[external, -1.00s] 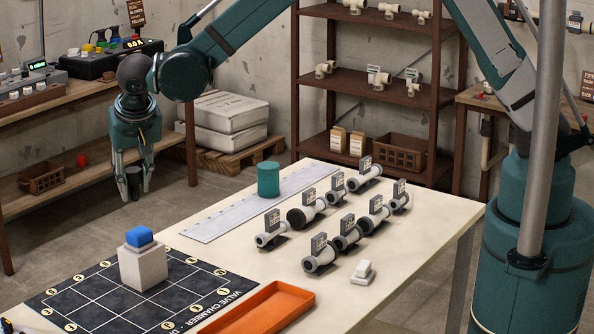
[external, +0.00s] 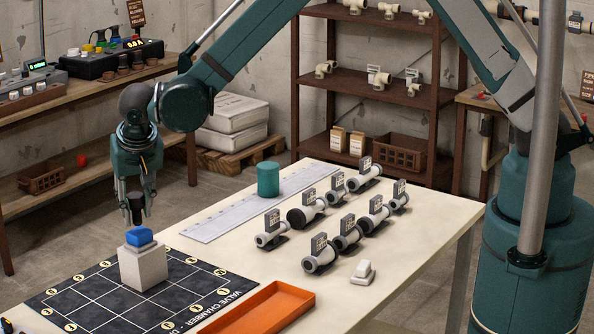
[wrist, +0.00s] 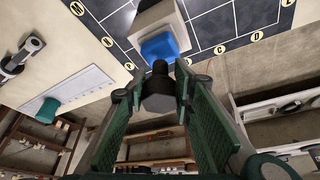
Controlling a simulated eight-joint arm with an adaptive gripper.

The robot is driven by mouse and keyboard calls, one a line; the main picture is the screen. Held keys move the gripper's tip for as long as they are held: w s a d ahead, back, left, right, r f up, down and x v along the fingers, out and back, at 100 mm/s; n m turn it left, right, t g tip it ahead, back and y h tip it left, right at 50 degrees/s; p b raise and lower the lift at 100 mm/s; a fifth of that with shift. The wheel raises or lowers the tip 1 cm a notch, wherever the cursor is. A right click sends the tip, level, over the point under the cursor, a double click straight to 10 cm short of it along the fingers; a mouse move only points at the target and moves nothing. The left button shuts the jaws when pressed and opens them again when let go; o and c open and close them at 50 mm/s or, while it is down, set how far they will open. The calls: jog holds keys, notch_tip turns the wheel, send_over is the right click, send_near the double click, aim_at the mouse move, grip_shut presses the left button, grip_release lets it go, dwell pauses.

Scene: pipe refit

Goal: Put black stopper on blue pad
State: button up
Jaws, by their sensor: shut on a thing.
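My gripper (external: 135,208) is shut on the black stopper (external: 136,209), a dark, short stepped cylinder. In the wrist view the stopper (wrist: 159,92) sits between the two green fingers, with its narrow end toward the blue pad. The blue pad (external: 139,237) lies on top of a pale grey block (external: 143,267) standing on the dark grid mat. In the external view the stopper hangs just above and slightly left of the pad. The wrist view shows the blue pad (wrist: 159,47) just past the stopper's tip; whether they touch I cannot tell.
The grid mat (external: 108,315) covers the table's near left. An orange tray (external: 262,311) lies at the front. Several grey pipe fittings with tags (external: 321,254) stand in rows at the right. A teal cylinder (external: 268,180) and a pale ruler-like strip (external: 215,223) lie behind.

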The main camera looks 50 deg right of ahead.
jog(key=shift+f, duration=0.65)
jog(key=shift+f, duration=0.15)
jog(key=o, duration=0.8)
jog(key=v, duration=1.2)
dwell(0.5)
